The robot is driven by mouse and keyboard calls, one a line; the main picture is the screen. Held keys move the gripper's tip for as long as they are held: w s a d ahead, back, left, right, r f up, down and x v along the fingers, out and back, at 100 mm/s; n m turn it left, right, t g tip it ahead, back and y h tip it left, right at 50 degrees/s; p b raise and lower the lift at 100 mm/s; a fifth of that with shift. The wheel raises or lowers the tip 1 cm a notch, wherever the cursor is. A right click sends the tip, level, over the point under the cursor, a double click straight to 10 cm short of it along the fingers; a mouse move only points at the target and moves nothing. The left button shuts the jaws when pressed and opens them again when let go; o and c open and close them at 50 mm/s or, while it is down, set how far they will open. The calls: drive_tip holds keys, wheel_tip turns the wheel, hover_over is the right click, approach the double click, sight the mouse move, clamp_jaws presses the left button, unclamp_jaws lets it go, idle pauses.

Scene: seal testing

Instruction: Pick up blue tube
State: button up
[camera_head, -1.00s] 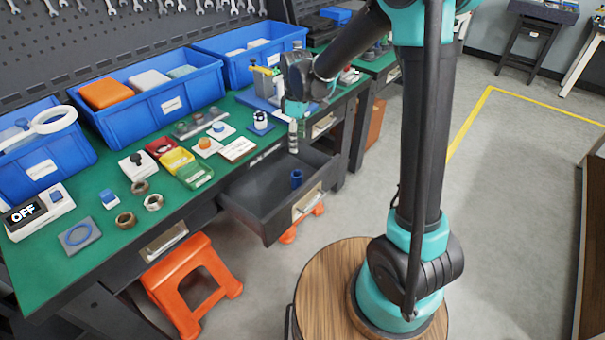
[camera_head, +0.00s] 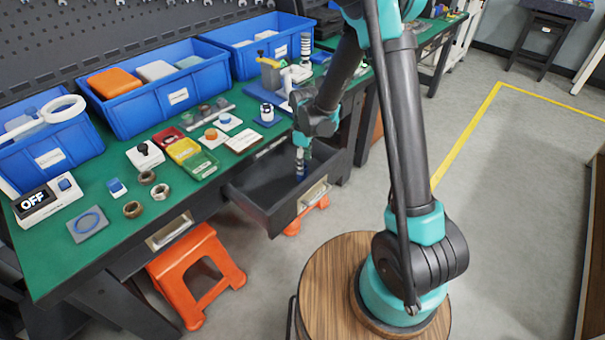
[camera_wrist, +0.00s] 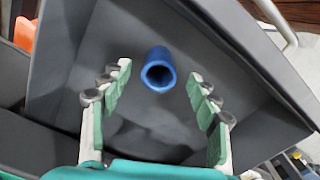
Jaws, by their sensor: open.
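The blue tube (camera_wrist: 159,70) stands in the open grey drawer (camera_wrist: 262,118), its hollow open end facing the wrist camera. In the wrist view my gripper (camera_wrist: 157,80) is open, with one finger on each side of the tube and visible gaps between the green pads and the tube. In the head view my gripper (camera_head: 301,165) points down into the drawer.
The green workbench (camera_head: 60,262) above holds blue bins (camera_head: 150,108), small coloured trays (camera_head: 184,150), rings and a device reading OFF (camera_head: 48,202). An orange stool (camera_head: 193,268) stands below on the floor.

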drive_tip(key=shift+f, duration=1.75)
drive_tip(key=c, duration=1.3)
